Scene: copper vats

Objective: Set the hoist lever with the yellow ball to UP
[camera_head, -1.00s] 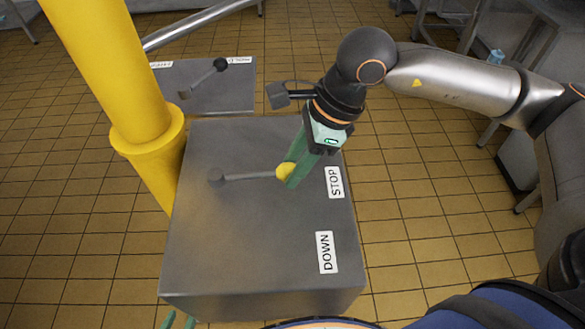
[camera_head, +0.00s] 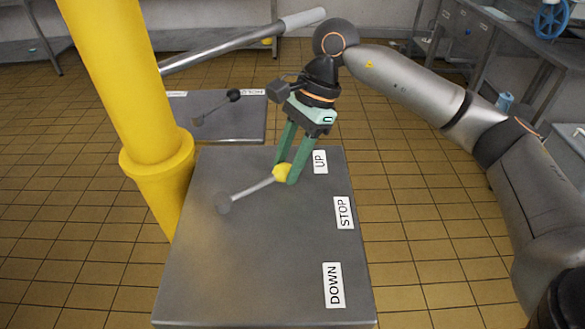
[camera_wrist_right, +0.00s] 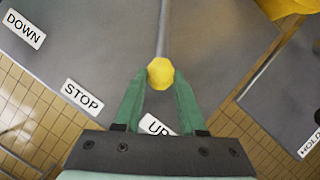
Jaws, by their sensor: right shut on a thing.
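The hoist lever (camera_head: 252,188) is a grey rod pivoting on top of a grey metal box (camera_head: 265,270), with a yellow ball (camera_head: 282,172) at its free end. The ball points up and right, toward the UP label (camera_head: 320,161). The STOP label (camera_head: 344,212) and the DOWN label (camera_head: 334,285) lie nearer. My right gripper (camera_head: 287,177) has its green fingers on either side of the ball, shut on it. In the right wrist view the ball (camera_wrist_right: 160,73) sits between the fingertips, and the UP label is partly hidden by the gripper. My left gripper is not in view.
A yellow post (camera_head: 155,150) stands at the left of the box. Behind is a second grey box (camera_head: 225,125) with a black-ball lever (camera_head: 215,107). Tiled floor is open to the right.

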